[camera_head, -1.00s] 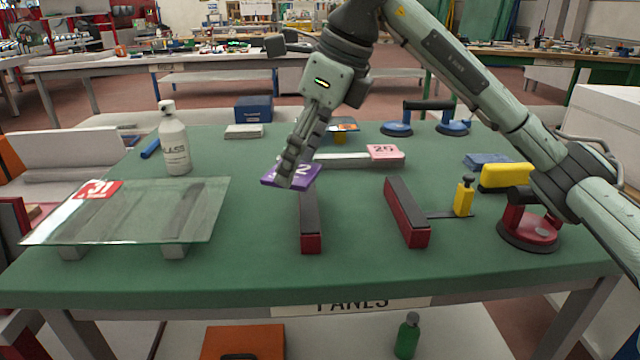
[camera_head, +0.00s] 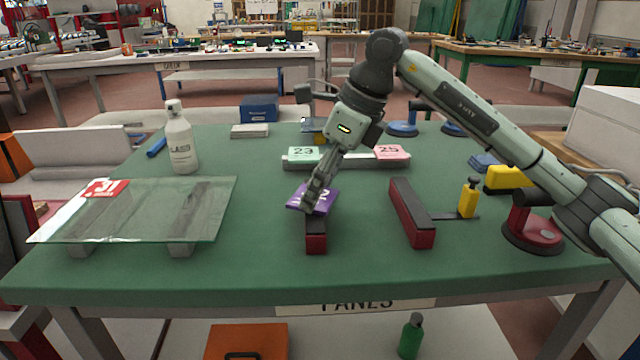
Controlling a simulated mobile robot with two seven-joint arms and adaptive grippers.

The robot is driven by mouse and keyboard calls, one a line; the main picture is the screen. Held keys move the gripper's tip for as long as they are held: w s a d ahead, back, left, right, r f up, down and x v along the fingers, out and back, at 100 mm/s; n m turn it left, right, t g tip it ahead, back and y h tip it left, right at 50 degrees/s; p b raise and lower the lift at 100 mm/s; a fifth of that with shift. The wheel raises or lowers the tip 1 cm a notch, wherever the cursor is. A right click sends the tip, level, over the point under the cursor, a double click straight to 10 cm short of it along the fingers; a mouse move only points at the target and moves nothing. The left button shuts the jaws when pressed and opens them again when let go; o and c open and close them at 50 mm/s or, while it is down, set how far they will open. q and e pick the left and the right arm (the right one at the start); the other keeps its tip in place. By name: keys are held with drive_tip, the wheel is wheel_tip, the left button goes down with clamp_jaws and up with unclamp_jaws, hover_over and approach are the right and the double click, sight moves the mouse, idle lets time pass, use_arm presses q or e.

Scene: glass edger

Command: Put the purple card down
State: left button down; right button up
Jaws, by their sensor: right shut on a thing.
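The purple card (camera_head: 322,199) carries a white number that is partly hidden by my fingers. My right gripper (camera_head: 311,200) is shut on the card. It holds the card tilted at the far part of the left red-and-black bar (camera_head: 316,238); I cannot tell whether card and bar touch. Behind it a pale rack (camera_head: 352,162) holds a mint card marked 23 (camera_head: 304,153) on the left and a pink card marked 25 (camera_head: 391,152) on the right. My left gripper is not in view.
A second red bar (camera_head: 411,212), a yellow tool (camera_head: 468,199) and a red suction cup (camera_head: 533,231) stand right. Green table is clear in front.

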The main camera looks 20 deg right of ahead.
drive_tip(key=shift+f, duration=0.15)
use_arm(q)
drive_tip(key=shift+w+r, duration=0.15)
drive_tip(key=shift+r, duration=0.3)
use_arm(e)
drive_tip(key=o, duration=0.8)
drive_tip(key=shift+r, duration=0.25)
drive_tip(key=shift+v, duration=1.25)
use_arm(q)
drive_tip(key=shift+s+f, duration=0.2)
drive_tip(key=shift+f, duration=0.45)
use_arm(e)
drive_tip(key=v, duration=0.9)
drive_tip(key=shift+r, duration=0.2)
